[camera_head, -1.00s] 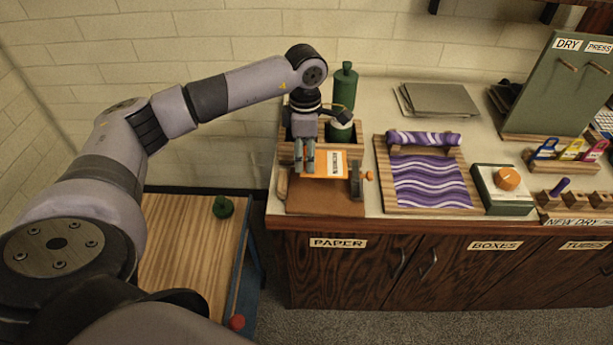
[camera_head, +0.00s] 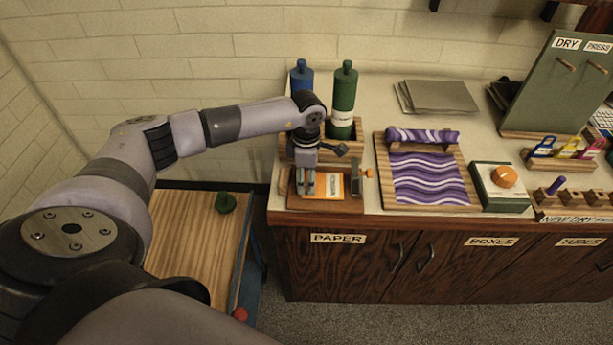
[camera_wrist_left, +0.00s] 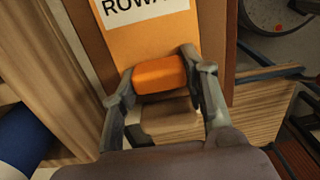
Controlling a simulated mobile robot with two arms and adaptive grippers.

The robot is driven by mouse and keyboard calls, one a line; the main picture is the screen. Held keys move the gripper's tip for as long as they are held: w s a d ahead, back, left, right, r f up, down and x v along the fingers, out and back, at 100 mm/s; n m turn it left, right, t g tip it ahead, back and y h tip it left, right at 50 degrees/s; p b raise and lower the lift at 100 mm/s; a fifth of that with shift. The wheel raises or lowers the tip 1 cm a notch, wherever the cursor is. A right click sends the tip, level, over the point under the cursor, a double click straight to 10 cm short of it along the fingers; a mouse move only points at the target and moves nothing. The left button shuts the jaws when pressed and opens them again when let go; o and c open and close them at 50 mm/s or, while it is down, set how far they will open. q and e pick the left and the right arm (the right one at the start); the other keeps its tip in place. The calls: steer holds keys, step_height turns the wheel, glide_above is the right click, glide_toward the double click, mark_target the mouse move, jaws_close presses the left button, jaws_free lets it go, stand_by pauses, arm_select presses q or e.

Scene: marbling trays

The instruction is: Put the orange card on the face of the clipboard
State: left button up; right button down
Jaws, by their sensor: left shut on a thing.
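The orange card (camera_head: 324,188) has a white label, and the label shows in part in the wrist view (camera_wrist_left: 145,8). My left gripper (camera_head: 308,187) is shut on the card's raised orange grip block (camera_wrist_left: 160,75). The brown clipboard (camera_head: 297,202) lies flat at the counter's front left edge. The card is over its face, and brown board shows along both sides of the card in the wrist view (camera_wrist_left: 213,40). I cannot tell whether the card touches the board. A dark grey clip (camera_head: 357,183) stands at the board's right end. My right gripper is not in view.
A wooden holder with a blue bottle (camera_head: 301,78) and a green bottle (camera_head: 343,100) stands just behind the clipboard. A tray with purple wavy paper (camera_head: 430,180) is to the right, then a green box (camera_head: 500,188). The counter's front edge is close.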

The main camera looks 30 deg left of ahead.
arm_select(q)
steer(key=o, duration=0.6)
steer(key=shift+f, duration=0.1)
steer(key=o, duration=0.3)
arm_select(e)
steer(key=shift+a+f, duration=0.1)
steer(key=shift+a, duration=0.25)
arm_select(q)
steer(key=shift+o, duration=0.2)
steer(key=shift+r, duration=0.3)
step_height(320, 180, up, 12)
steer(key=b, duration=0.3)
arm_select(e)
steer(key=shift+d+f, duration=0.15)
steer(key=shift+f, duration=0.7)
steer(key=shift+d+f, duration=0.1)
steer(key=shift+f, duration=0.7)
arm_select(q)
steer(key=shift+f, duration=0.15)
